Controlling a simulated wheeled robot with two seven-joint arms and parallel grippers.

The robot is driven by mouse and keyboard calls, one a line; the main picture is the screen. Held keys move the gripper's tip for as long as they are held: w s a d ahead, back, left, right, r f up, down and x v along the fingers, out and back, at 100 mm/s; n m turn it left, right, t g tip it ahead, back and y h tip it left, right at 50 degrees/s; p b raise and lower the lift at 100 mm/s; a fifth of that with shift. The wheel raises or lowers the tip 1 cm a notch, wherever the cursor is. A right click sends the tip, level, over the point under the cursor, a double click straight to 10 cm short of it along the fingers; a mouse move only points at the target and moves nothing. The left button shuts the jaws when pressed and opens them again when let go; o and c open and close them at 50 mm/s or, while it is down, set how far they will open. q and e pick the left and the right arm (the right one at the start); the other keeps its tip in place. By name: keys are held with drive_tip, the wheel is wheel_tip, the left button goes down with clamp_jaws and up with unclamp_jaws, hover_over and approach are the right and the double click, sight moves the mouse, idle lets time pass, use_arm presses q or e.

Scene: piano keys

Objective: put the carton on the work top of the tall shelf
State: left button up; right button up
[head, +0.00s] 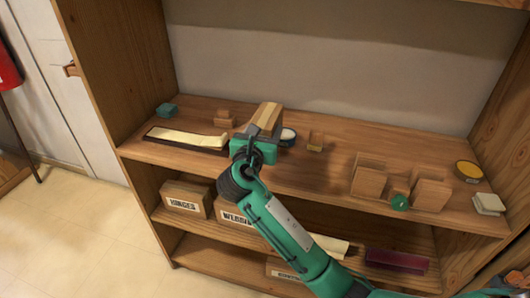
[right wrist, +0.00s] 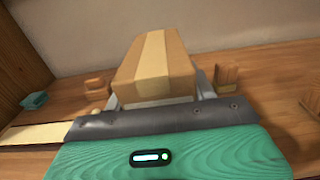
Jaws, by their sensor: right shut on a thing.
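The carton (head: 266,118) is a tan box with a paler band along its top. It is over the left half of the shelf's work top (head: 325,165). My right gripper (head: 259,137) is shut on the carton, reaching in from the front. In the right wrist view the carton (right wrist: 155,65) sits between the fingers of the gripper (right wrist: 155,100). The gripper hides the carton's underside, so I cannot tell whether it touches the work top. My left gripper is not in view.
A tray with pale paper (head: 187,138) and a small teal box (head: 167,109) lie left of the carton. Wooden boxes (head: 369,178) stand further right.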

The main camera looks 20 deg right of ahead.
wheel_tip(320, 180, down, 6)
drive_tip(key=shift+b, duration=0.35)
drive_tip(key=shift+f, duration=0.3)
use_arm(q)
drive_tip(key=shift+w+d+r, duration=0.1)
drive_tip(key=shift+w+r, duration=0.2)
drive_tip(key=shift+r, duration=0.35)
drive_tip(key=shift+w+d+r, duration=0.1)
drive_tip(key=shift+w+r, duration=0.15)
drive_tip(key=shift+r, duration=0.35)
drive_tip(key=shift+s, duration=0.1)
use_arm(e)
drive_tip(key=o, duration=1.1)
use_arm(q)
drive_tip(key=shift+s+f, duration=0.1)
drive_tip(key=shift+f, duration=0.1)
